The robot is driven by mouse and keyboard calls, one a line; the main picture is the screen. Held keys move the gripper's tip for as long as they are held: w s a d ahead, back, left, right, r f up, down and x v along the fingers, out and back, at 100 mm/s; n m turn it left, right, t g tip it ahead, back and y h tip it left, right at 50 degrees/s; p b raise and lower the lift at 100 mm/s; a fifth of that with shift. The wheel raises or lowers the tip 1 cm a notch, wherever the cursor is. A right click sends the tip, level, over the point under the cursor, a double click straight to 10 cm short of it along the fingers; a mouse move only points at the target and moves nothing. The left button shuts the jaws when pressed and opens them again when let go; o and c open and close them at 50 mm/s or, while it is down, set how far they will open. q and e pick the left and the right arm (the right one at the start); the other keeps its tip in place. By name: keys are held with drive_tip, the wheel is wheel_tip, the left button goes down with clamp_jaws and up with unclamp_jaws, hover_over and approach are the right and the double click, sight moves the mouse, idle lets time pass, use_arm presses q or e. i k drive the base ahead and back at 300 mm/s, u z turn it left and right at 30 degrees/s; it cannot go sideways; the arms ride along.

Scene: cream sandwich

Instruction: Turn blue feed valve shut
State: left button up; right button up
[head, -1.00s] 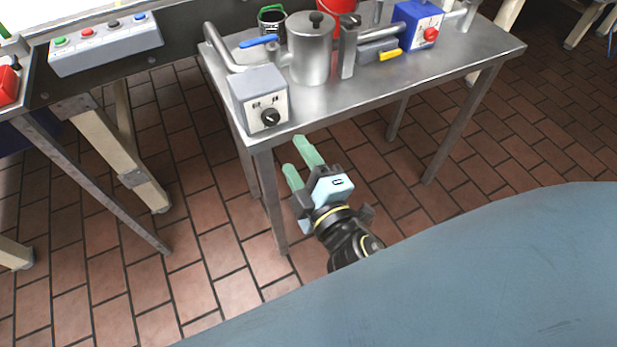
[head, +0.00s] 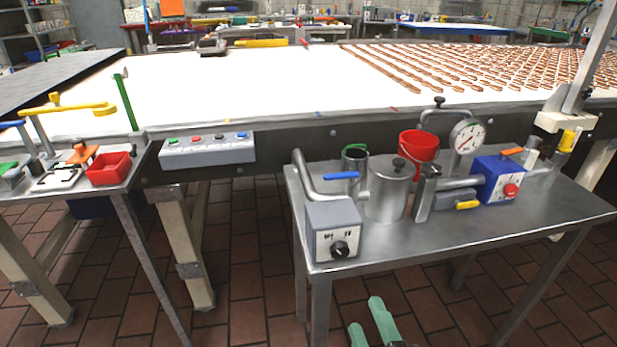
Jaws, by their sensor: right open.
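The blue feed valve handle (head: 341,176) is a flat blue lever in the head view. It lies roughly level, above the grey control box and beside the metal pot (head: 387,192) on the steel table (head: 455,240). My right gripper (head: 367,322) shows at the bottom edge with pale green fingers. It is open and empty, below and in front of the table's front edge, well apart from the valve. Its wrist is cut off by the frame. My left gripper is not in view.
A grey box with a black knob (head: 340,248) stands at the table's front left. A bent steel pipe (head: 305,172), red bucket (head: 418,150), gauge (head: 467,136) and blue box (head: 498,179) crowd the table. Its front right surface is clear. A white conveyor (head: 250,90) lies behind.

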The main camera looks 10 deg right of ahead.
sight(353, 175)
drive_tip(key=u, duration=0.05)
drive_tip(key=k, duration=1)
drive_tip(key=z, duration=0.05)
